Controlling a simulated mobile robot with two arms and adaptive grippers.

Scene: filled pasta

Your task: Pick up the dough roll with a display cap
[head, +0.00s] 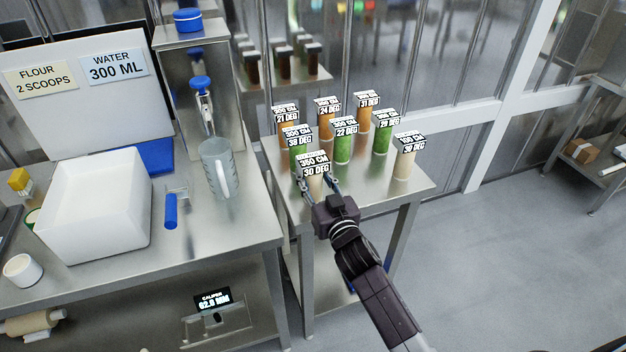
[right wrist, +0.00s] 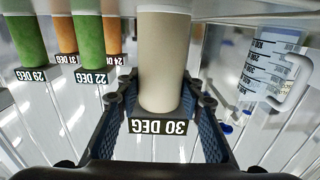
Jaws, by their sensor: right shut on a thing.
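Several upright dough rolls with black-and-white display caps stand on a small steel table (head: 412,186) in the head view. They are orange, green and cream. My right gripper (head: 318,186) is at the front cream roll (right wrist: 164,62), whose cap (head: 315,168) reads 30 DEG. In the right wrist view this roll is upright between the two fingers of the right gripper (right wrist: 160,103), which are shut on it. I cannot tell whether its base touches the table. Another cream roll (head: 404,164) with a 30 DEG cap stands at the table's right. My left gripper is not in view.
Close behind the held roll are green rolls (head: 343,148) and orange rolls (head: 326,124). A larger steel bench on the left holds a white bin (head: 62,240), a measuring jug (head: 213,160) and a blue-handled tool (head: 171,212). The floor on the right (head: 520,260) is clear.

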